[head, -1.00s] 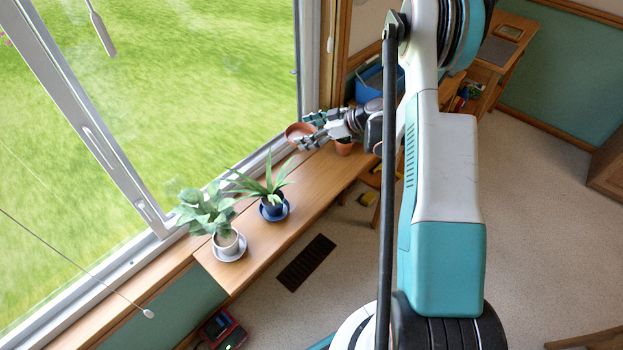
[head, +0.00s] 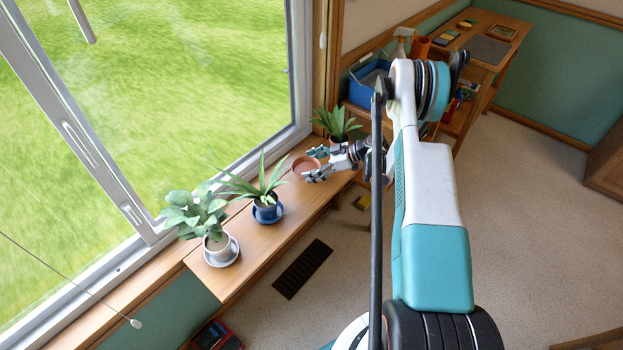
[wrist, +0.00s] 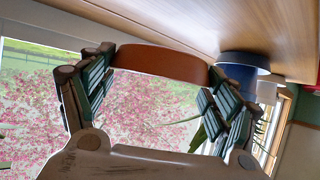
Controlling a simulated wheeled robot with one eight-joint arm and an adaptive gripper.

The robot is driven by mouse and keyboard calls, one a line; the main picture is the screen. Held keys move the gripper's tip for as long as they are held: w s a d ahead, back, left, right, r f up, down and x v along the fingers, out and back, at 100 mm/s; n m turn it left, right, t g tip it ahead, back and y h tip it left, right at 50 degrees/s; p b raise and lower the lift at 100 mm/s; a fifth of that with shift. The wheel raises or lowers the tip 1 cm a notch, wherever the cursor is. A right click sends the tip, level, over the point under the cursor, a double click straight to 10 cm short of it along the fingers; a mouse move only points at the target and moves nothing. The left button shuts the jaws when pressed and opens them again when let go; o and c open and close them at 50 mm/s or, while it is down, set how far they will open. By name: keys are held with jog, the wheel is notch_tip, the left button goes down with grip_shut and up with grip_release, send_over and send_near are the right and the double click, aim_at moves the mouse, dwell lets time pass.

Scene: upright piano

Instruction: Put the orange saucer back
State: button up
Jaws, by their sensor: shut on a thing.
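The orange saucer (head: 306,167) is between the fingers of my gripper (head: 317,164), over the far part of the wooden window ledge (head: 283,236). In the wrist view my gripper (wrist: 160,72) is shut on the saucer (wrist: 160,63), one finger at each side. The saucer's flat side is close to the wood; I cannot tell if it touches. A spiky plant (head: 340,122) stands just behind my gripper, its pot partly hidden by my wrist.
A plant in a blue pot on a blue saucer (head: 267,214) and a plant in a white pot on a pale saucer (head: 221,252) stand nearer on the ledge. The window (head: 215,90) borders the left side. A blue bin (head: 366,88) sits beyond.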

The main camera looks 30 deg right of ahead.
jog(key=shift+f+b, duration=0.8)
jog(key=shift+f, duration=1.6)
jog(key=shift+f, duration=0.1)
jog(key=o, duration=1.1)
jog(key=shift+c, duration=0.2)
jog(key=p+v, duration=0.4)
jog(key=v, duration=0.7)
jog(key=shift+r, duration=0.2)
jog(key=shift+s+d+r, duration=0.15)
jog(key=shift+s+d, duration=0.15)
jog(key=shift+d, duration=0.05)
